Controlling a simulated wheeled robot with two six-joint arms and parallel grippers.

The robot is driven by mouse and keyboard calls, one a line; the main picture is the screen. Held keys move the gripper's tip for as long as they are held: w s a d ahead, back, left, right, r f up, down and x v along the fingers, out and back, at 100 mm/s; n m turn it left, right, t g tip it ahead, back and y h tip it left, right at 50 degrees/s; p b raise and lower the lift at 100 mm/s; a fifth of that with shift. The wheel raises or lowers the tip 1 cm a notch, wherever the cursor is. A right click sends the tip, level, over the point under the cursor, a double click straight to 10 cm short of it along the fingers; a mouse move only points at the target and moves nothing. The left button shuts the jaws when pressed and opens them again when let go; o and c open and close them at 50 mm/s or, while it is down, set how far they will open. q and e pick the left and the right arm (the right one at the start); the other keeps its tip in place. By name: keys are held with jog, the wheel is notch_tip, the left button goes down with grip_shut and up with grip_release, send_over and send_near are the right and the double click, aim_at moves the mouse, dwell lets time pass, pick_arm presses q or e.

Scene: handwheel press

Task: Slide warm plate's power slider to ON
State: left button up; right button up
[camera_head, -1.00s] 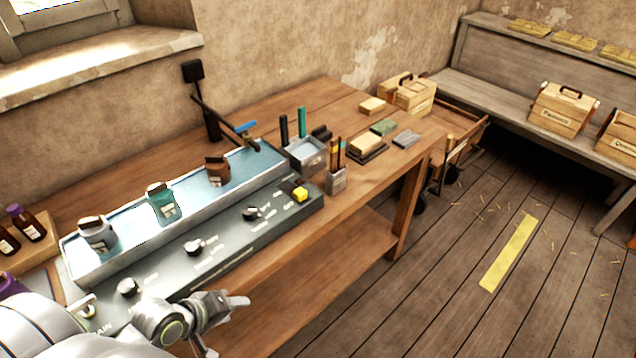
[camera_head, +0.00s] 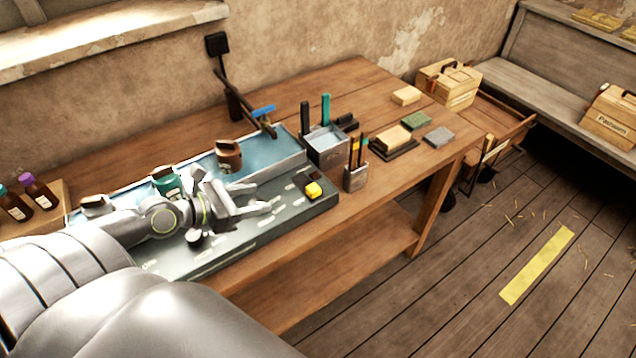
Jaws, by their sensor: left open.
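The warm plate is a long grey unit with a blue-lined tray along its back and a dark sloped control panel (camera_head: 262,226) along its front. A yellow slider (camera_head: 313,190) sits at the panel's right end, with a dark slot showing just behind it; its label is too small to read. My left gripper (camera_head: 264,199) is open and empty over the panel. Its fingers point right toward the yellow slider, with a gap between them. My left arm and gripper hide much of the panel; one knob (camera_head: 194,237) shows below the gripper. My right gripper is not in view.
Bottles (camera_head: 229,156) stand in the tray, with a teal one (camera_head: 167,182) close behind my left gripper. A grey bin (camera_head: 326,146) and a tool cup (camera_head: 356,177) stand right of the panel.

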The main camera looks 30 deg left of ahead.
aim_at(312, 188)
pick_arm(q)
jog(key=x, duration=1.7)
jog(key=shift+d, duration=0.2)
grip_shut()
